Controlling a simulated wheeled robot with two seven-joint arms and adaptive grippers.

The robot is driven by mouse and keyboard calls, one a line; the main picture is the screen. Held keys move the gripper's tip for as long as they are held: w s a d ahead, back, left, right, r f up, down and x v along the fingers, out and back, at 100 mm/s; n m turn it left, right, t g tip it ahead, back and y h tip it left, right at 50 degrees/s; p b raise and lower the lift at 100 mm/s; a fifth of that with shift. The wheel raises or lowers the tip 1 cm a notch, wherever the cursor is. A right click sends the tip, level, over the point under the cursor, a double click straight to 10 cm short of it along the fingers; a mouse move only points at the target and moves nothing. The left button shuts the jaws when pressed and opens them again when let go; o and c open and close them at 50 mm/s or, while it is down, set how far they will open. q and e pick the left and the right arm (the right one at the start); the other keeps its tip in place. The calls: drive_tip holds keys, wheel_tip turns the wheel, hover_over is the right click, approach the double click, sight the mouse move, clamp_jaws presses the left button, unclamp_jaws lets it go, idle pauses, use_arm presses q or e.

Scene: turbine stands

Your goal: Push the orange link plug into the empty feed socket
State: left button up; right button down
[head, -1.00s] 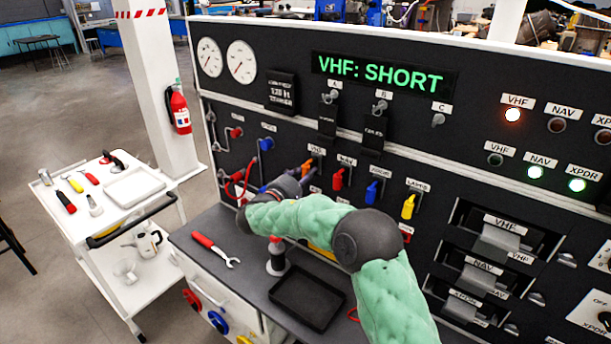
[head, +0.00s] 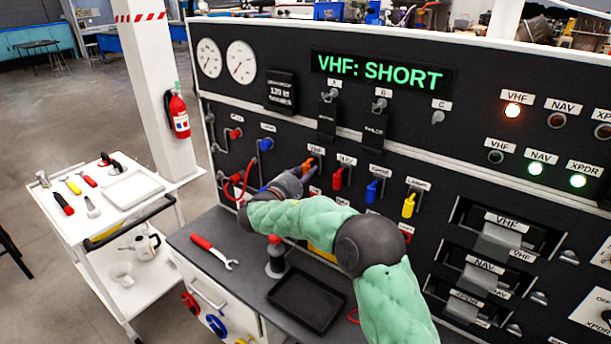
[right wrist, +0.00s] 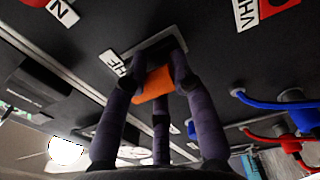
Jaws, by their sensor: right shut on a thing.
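The orange link plug (head: 310,163) is at the panel just below a VHF label. In the right wrist view the orange plug (right wrist: 153,83) sits between the fingers, against a grey socket plate (right wrist: 150,47). My right gripper (head: 300,172) is shut on it; in the right wrist view the gripper (right wrist: 158,75) has its fingertips close to the plate. The fingers hide how deep the plug sits, so I cannot tell whether it is fully seated. My left gripper is not in view.
Red (head: 338,178), blue (head: 372,191) and yellow (head: 408,206) plugs stand to the right in the panel. Red and blue leads hang to the left. A black tray (head: 307,300) and a red-handled wrench (head: 215,250) lie on the bench. The display (head: 380,73) reads VHF: SHORT.

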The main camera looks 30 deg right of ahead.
drive_tip(key=shift+d+r, duration=0.3)
drive_tip(key=shift+r, duration=0.15)
drive_tip(key=c, duration=1)
unclamp_jaws()
drive_tip(key=shift+d, duration=0.1)
drive_tip(key=shift+o, duration=0.2)
drive_tip(key=shift+w+d+f, duration=0.15)
drive_tip(key=shift+f, duration=0.1)
drive_tip(key=shift+o, duration=0.8)
drive_tip(key=shift+f, duration=0.1)
